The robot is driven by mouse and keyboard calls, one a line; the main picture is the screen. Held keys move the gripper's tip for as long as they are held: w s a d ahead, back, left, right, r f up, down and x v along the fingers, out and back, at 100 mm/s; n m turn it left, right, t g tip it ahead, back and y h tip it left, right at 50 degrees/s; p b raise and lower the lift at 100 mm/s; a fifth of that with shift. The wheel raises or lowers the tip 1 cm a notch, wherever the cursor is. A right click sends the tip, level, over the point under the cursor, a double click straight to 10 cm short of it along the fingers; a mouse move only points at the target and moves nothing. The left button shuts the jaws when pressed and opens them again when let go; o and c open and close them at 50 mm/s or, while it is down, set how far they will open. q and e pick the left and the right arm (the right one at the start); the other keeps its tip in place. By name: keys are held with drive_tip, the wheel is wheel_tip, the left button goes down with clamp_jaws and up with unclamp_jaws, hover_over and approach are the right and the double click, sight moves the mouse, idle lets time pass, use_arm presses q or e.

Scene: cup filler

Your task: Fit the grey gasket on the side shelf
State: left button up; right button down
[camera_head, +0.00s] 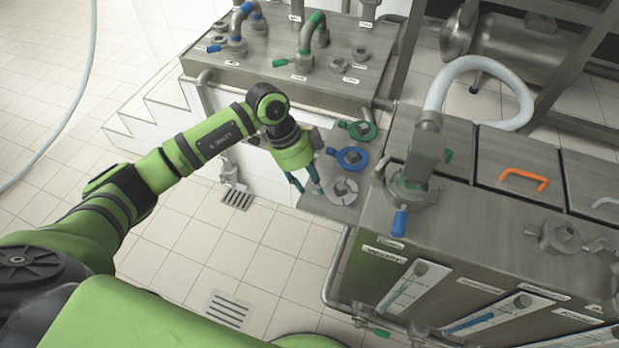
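The side shelf (323,210) is a small metal ledge on the left of the steel tank unit. A grey ring-shaped part, which looks like the grey gasket (345,187), lies on it near its front edge. My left gripper (311,192) is just left of the grey ring, pointing down over the shelf's left edge. Its two teal fingers are apart, and I see nothing held between them. I cannot tell how high the fingertips are above the shelf. My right gripper is not in view.
A blue ring with a handle (351,158) and a green one (359,131) lie behind the grey ring. The tank unit (440,240) with a blue-handled valve (399,222) stands close on the right. A steel counter with pipes (330,85) is behind. Tiled floor lies left.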

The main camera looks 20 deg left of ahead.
use_arm(q)
drive_tip(key=shift+r, duration=0.1)
drive_tip(key=d+p+v, duration=0.1)
drive_tip(key=p+v, duration=0.3)
drive_tip(key=v, duration=1.2)
drive_tip(key=shift+d+r+p, duration=0.3)
drive_tip(key=shift+r+p, duration=0.05)
drive_tip(key=shift+r, duration=0.25)
drive_tip(key=shift+d, duration=0.1)
